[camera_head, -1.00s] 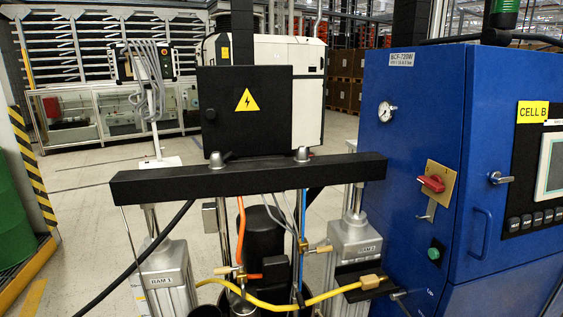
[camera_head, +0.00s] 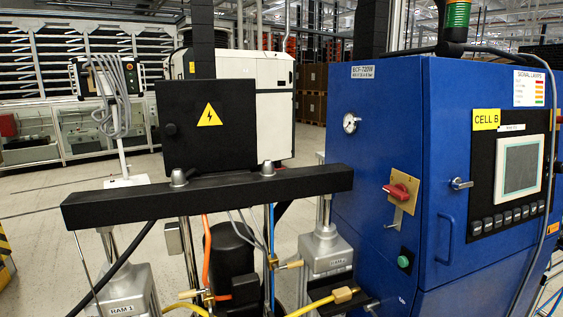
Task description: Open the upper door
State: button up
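A blue control cabinet (camera_head: 375,215) stands at the right. Its front carries an upper door (camera_head: 452,165) with a metal turn handle (camera_head: 460,184), a blue pull handle (camera_head: 446,238), a small screen and a row of black buttons. This door looks shut. My gripper is not in view.
A red rotary switch (camera_head: 397,191) on a yellow plate and a green button (camera_head: 404,260) sit on the cabinet's left side. The black crossbeam (camera_head: 215,195) spans the pump rams in front of me. A grey cable hangs along the cabinet's right edge.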

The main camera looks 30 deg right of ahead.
aim_at(488, 125)
jog(key=z, duration=1.35)
